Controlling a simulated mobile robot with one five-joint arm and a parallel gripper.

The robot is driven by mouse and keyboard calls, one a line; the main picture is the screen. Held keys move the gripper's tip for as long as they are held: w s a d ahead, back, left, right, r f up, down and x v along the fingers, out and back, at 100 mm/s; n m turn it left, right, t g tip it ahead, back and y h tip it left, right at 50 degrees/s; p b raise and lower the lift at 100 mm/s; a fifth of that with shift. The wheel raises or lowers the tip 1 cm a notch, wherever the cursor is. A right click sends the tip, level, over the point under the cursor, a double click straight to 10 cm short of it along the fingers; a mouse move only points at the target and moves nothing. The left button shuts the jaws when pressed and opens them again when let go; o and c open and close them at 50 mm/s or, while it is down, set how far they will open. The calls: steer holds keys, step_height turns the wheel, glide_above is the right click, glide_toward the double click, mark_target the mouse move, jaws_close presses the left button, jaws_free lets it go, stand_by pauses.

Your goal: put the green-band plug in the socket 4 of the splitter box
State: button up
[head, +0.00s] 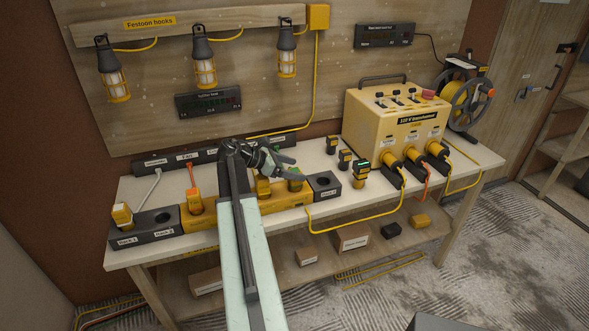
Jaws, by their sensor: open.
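The yellow splitter box (215,219) lies along the bench front, with dark rack blocks at its ends. My arm crosses its middle and hides part of it and some sockets. I cannot read its socket numbers. My gripper (292,168) is open above the box's right part. Just below the fingers, a plug with a green part (295,184) stands at the box's right end, partly hidden. I cannot tell for certain which is the green-band plug.
A rack block (325,186) sits right of the splitter box. A yellow transformer (395,125) with plugged cables fills the back right. A yellow cable (345,229) loops over the bench front. Lamps (204,68) hang above.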

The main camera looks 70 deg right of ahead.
steer(key=p+v, duration=0.1)
steer(key=v, duration=0.3)
steer(key=p+v, duration=0.2)
steer(key=v, duration=0.1)
steer(key=p+v, duration=0.2)
steer(key=v, duration=0.2)
steer(key=shift+w+r, duration=0.1)
steer(key=shift+r, duration=0.35)
steer(key=shift+w+a, duration=0.3)
steer(key=shift+a, duration=0.05)
